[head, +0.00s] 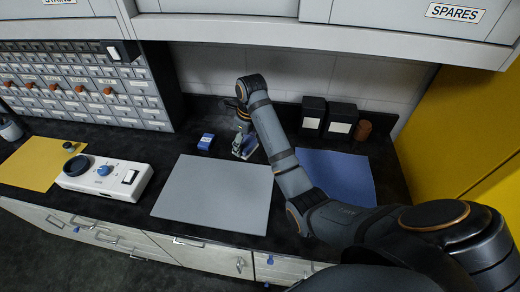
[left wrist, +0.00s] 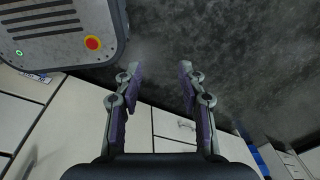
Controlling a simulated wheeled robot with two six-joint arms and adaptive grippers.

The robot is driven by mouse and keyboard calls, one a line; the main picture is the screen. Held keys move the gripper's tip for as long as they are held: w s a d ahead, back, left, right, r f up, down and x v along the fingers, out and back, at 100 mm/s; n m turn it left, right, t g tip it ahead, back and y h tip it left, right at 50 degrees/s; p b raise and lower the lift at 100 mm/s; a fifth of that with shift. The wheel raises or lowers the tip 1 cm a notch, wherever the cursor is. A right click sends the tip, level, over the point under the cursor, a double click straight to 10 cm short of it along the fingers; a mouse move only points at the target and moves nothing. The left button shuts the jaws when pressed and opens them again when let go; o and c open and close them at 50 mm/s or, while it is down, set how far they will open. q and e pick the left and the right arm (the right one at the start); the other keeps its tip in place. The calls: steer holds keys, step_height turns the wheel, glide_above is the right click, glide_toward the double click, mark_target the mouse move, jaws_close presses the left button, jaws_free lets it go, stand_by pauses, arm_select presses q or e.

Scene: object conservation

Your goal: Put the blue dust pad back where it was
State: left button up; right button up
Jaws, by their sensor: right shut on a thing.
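My right gripper (head: 243,148) points down over the counter, just beyond the grey mat (head: 210,195). It is shut on a small bluish thing (head: 251,154), which I take to be the blue dust pad; the fingers and arm hide most of it, and I cannot tell whether it touches the counter. A small blue block with a pale label (head: 206,141) lies on the counter to the left, apart from the gripper. My left gripper (left wrist: 160,75) is open and empty in the left wrist view, with dark surface behind its fingers.
A blue mat (head: 345,178) lies right of the grey mat. Two black boxes (head: 312,115) and a brown cylinder (head: 363,130) stand behind it. A white device (head: 104,178) sits by a yellow mat (head: 32,165) at left. Wall cabinets (head: 230,28) overhang the counter.

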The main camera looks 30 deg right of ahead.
steer(key=w+d+f+b, duration=0.3)
steer(key=d, duration=0.1)
steer(key=p, duration=0.2)
glide_above(259, 150)
steer(key=f, duration=0.5)
steer(key=shift+s+a+f, duration=0.1)
steer(key=shift+s+f, duration=0.1)
steer(key=shift+s, duration=0.15)
steer(key=shift+w+f, duration=0.15)
steer(key=shift+f, duration=0.1)
step_height(259, 150, down, 2)
steer(key=shift+f+p, duration=0.1)
steer(key=shift+p, duration=0.5)
arm_select(q)
steer(key=shift+w+d+f, duration=0.45)
steer(key=shift+w+f, duration=0.25)
steer(key=shift+w, duration=0.1)
arm_select(e)
steer(key=shift+d+f, duration=0.2)
steer(key=shift+f, duration=0.35)
steer(key=shift+f, duration=0.1)
steer(key=o, duration=1.1)
